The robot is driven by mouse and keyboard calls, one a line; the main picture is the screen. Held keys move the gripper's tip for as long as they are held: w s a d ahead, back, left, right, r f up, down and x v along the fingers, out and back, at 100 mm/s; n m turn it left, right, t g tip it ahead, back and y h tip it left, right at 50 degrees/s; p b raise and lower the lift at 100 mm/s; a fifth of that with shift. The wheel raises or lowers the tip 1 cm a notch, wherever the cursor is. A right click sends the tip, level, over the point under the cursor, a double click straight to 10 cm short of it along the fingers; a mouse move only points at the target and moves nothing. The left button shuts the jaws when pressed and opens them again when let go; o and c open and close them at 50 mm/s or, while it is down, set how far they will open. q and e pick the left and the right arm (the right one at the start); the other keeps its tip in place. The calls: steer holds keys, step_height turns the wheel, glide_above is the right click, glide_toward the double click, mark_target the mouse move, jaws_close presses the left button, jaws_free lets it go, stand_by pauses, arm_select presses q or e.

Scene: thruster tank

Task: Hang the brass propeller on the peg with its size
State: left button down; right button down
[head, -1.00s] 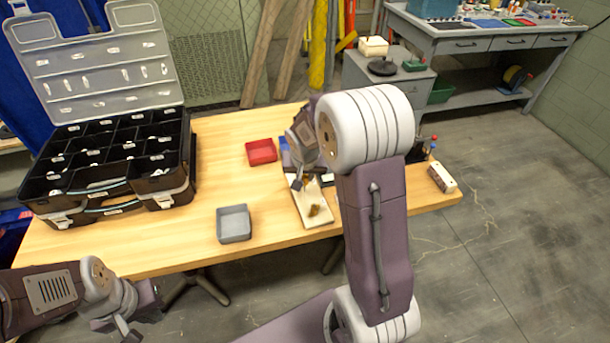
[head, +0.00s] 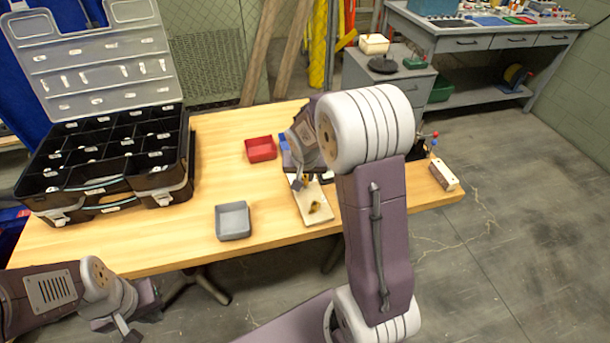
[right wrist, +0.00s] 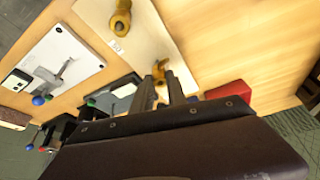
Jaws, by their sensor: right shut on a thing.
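The pale board (head: 326,213) lies at the table's front edge, and it also shows in the right wrist view (right wrist: 152,35). A brass piece (head: 315,207) stands on the board's near part; in the right wrist view it is a rounded brass shape (right wrist: 121,22). My right gripper (head: 299,184) is over the board's far end. In the right wrist view its fingers (right wrist: 163,88) are shut on the brass propeller (right wrist: 159,69), of which only a curved part shows. The pegs are hard to make out. My left gripper (head: 130,330) is low at the left, off the table; its opening is unclear.
A grey bin (head: 233,221) and a red bin (head: 261,149) stand on the table. A large black organizer case (head: 100,160) with an open lid fills the left. My right arm hides part of the table.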

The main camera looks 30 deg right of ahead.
steer(key=shift+f, duration=0.15)
steer(key=shift+f+b, duration=0.4)
steer(key=shift+b, duration=0.15)
steer(key=shift+f+b, duration=0.25)
steer(key=shift+b, duration=0.05)
steer(key=shift+f, duration=0.2)
steer(key=c, duration=1.3)
jaws_free()
steer(key=shift+o, duration=0.2)
steer(key=shift+r, duration=0.1)
